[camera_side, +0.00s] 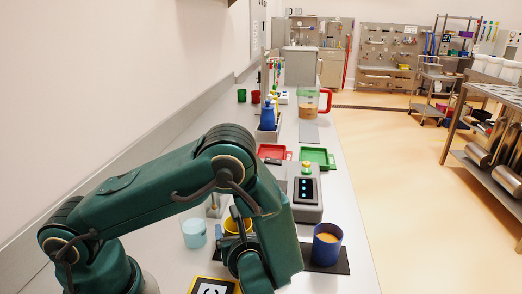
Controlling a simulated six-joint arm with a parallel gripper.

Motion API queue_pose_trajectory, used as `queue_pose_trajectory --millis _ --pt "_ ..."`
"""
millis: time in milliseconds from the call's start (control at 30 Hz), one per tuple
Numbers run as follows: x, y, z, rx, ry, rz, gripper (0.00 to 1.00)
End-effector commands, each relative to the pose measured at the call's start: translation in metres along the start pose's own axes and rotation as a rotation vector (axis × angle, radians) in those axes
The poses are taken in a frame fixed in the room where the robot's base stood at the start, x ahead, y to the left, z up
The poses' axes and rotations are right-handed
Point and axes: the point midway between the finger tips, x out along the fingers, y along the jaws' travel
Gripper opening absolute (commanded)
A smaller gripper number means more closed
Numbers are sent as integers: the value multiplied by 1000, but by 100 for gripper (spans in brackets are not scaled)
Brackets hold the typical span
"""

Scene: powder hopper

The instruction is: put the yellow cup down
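The yellow cup (231,226) shows only in part, low in the picture, behind my green arm. My wrist is right in front of it, and a dark curved part crosses it. My gripper's fingers are hidden by the arm, so I cannot tell whether they hold the cup or whether the cup touches the counter.
A light blue cup (194,234) stands left of the yellow cup. A dark blue cup with tan powder (327,245) stands on a black mat (342,262) at right. Behind are a grey device (308,211), red tray (271,152) and green tray (318,157).

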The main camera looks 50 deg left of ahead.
Motion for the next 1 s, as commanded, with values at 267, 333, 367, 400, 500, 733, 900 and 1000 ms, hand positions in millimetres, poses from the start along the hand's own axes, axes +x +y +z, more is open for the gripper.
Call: queue_pose_trajectory --millis 267,333,367,400,500,733,900,1000 --pt "0 0 1 0 0 0 81" --pt "-1 0 4 -1 0 0 81" --pt "-4 0 4 0 0 -2 81" --pt "-9 -1 3 0 0 -4 81" --pt "-27 -2 3 -1 0 -8 81" --pt "-78 -2 3 -3 1 -8 81" --pt "-105 -1 3 -3 1 -5 81" --pt "-115 -1 3 -1 1 -3 81"
